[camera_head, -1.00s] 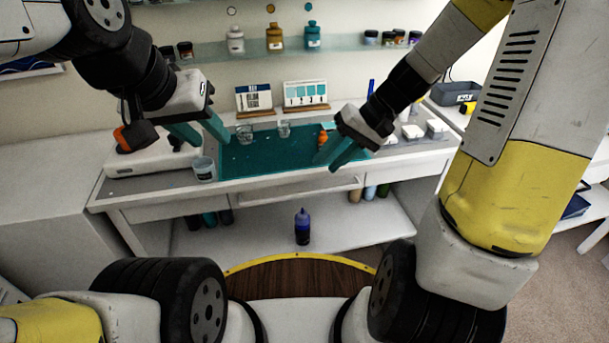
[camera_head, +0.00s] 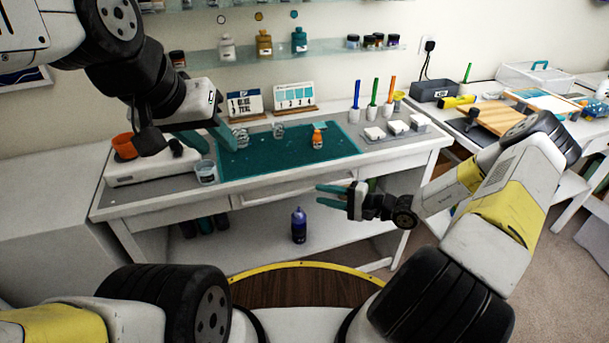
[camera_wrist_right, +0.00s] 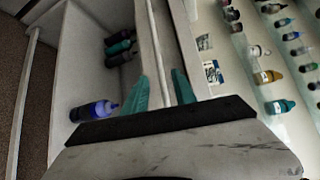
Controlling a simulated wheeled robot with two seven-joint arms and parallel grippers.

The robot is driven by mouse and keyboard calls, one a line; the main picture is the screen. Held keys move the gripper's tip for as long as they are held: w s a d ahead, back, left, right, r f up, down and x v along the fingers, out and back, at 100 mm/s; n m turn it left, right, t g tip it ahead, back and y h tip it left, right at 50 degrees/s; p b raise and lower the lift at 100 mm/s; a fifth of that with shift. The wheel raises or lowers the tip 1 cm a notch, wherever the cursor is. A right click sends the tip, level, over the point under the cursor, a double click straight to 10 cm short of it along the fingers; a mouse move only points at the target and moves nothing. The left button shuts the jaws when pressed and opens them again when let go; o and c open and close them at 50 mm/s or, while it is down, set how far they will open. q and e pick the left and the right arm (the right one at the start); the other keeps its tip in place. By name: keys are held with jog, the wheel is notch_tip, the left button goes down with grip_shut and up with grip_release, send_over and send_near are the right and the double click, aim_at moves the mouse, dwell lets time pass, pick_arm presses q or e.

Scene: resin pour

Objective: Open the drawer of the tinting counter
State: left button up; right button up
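The white tinting counter (camera_head: 415,158) stands ahead of me. Its drawer (camera_head: 285,187) is a pale front below the teal mat and looks flush with the counter. My right gripper (camera_head: 322,196) is in front of the drawer's right end, with its teal fingers apart and pointing left. In the right wrist view, a pale bar (camera_wrist_right: 157,45) runs along the counter front and down between the open fingers (camera_wrist_right: 162,92). I cannot tell whether they touch it. My left gripper (camera_head: 212,138) is open and empty above the counter's left part, near a clear cup (camera_head: 205,171).
The teal mat (camera_head: 260,165) carries small cups and an orange bottle (camera_head: 317,139). A white scale-like device (camera_head: 150,166) stands at the left. A dark blue bottle (camera_head: 299,226) stands on the lower shelf (camera_head: 265,247). A side table holds a wooden board (camera_head: 495,117).

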aim_at(304, 191)
jog(key=x, duration=0.7)
jog(key=shift+a, duration=0.15)
jog(key=shift+c, duration=0.4)
grip_shut()
dwell(0.9)
